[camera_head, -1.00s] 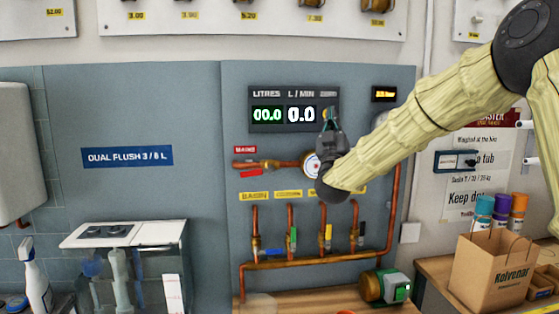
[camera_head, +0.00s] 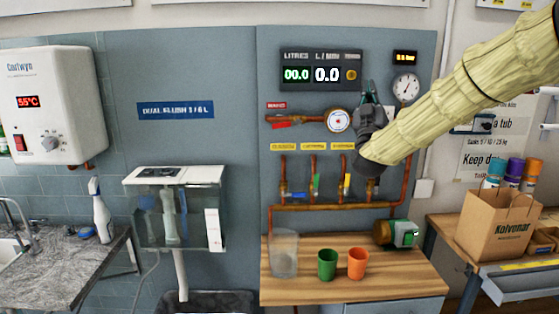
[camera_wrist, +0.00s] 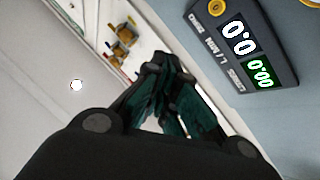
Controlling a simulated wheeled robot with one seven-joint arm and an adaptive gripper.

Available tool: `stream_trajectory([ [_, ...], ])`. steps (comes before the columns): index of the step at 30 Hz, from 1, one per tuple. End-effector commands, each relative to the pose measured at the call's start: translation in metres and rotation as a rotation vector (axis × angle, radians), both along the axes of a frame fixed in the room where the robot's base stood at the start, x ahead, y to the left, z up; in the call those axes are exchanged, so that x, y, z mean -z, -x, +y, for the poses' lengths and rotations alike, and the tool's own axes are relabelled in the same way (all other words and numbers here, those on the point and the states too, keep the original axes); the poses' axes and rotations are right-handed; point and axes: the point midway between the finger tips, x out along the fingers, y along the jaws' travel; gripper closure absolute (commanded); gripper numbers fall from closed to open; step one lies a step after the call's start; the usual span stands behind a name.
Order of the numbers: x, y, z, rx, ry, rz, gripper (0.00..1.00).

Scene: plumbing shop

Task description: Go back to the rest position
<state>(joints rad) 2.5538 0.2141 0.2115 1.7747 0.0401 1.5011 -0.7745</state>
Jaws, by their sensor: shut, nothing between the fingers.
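My gripper (camera_head: 369,97) is raised in front of the blue-grey panel (camera_head: 215,60), pointing up. It overlaps the right side of the pipework in the head view, between the round gauge (camera_head: 338,121) and the pressure dial (camera_head: 406,87). Its dark fingers are shut and empty. In the wrist view my gripper (camera_wrist: 178,105) points up toward the wall, with the display board (camera_wrist: 240,45) to its right. The sleeved arm comes in from the upper right. It hides part of the panel and the wall sign.
A wooden bench (camera_head: 350,288) below holds a clear container (camera_head: 284,253), a green cup (camera_head: 327,264), an orange cup (camera_head: 358,263) and a green-ended pump (camera_head: 402,233). Copper pipes with valves (camera_head: 330,207) run along the panel. A paper bag (camera_head: 497,225) stands right. A water heater (camera_head: 52,105) hangs left.

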Motion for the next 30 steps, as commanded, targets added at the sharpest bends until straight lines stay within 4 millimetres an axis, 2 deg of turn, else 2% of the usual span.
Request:
stream_trajectory([
  [8,0.065,-0.009,0.011,-0.048,-0.012,0.115,1.0],
  [11,0.098,-0.012,0.014,-0.069,-0.021,0.173,1.0],
  [14,0.141,-0.012,0.018,-0.094,-0.035,0.248,1.0],
  [19,0.237,-0.005,0.027,-0.146,-0.07,0.422,1.0],
  [23,0.31,0.01,0.033,-0.18,-0.105,0.558,1.0],
  [30,0.441,0.057,0.04,-0.224,-0.181,0.815,1.0],
])
